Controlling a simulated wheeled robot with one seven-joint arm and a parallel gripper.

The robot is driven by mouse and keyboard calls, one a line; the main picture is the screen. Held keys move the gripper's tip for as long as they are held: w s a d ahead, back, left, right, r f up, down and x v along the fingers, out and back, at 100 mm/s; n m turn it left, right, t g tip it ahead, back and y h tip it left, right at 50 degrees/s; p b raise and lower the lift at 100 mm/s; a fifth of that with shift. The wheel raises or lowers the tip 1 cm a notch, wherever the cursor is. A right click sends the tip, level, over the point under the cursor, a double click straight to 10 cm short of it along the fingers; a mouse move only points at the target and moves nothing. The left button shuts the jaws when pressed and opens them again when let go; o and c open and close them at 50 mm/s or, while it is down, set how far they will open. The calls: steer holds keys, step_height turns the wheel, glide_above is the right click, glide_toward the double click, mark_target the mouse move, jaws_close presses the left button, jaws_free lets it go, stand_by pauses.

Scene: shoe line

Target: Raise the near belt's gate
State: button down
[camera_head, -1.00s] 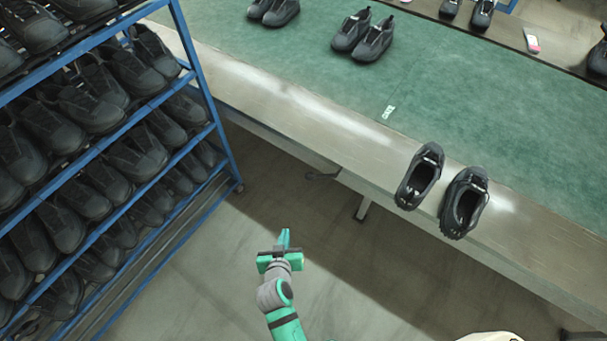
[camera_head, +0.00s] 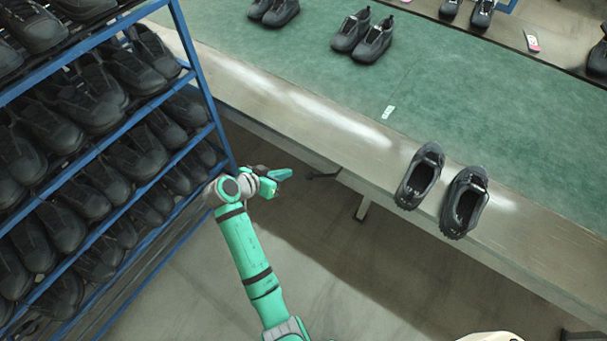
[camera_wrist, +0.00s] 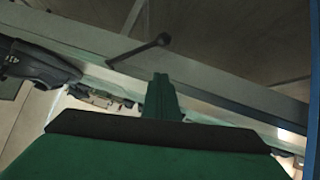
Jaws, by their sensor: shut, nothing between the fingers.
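The near belt (camera_head: 300,75) is a green surface with a worn metal edge running from upper left to lower right. A dark lever-like rod (camera_head: 322,175) sticks out under its near side. In the wrist view the rod (camera_wrist: 140,48) has a round knob and stands just beyond my fingertips, apart from them. I cannot tell whether this rod works the gate; no raised gate shows. My gripper (camera_head: 288,174) is shut and empty, below the belt's edge, pointing right toward the rod. It also shows in the wrist view (camera_wrist: 161,92).
A blue rack (camera_head: 205,95) full of black shoes stands close to my arm on the left. A black pair of shoes (camera_head: 465,203) sits on the belt's near edge; another pair (camera_head: 372,40) is farther back. A belt leg (camera_head: 362,208) stands below. The floor in front is clear.

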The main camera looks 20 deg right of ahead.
steer(key=shift+d+f, duration=0.1)
glide_toward(310, 173)
steer(key=w+d+r, duration=0.1)
steer(key=w+d, duration=0.1)
steer(key=d, duration=0.1)
steer(key=shift+w+d+f, duration=0.1)
steer(key=shift+d+f, duration=0.1)
steer(key=shift+f, duration=0.85)
steer(key=shift+d+f, duration=0.2)
steer(key=shift+f, duration=0.8)
steer(key=shift+f, duration=0.15)
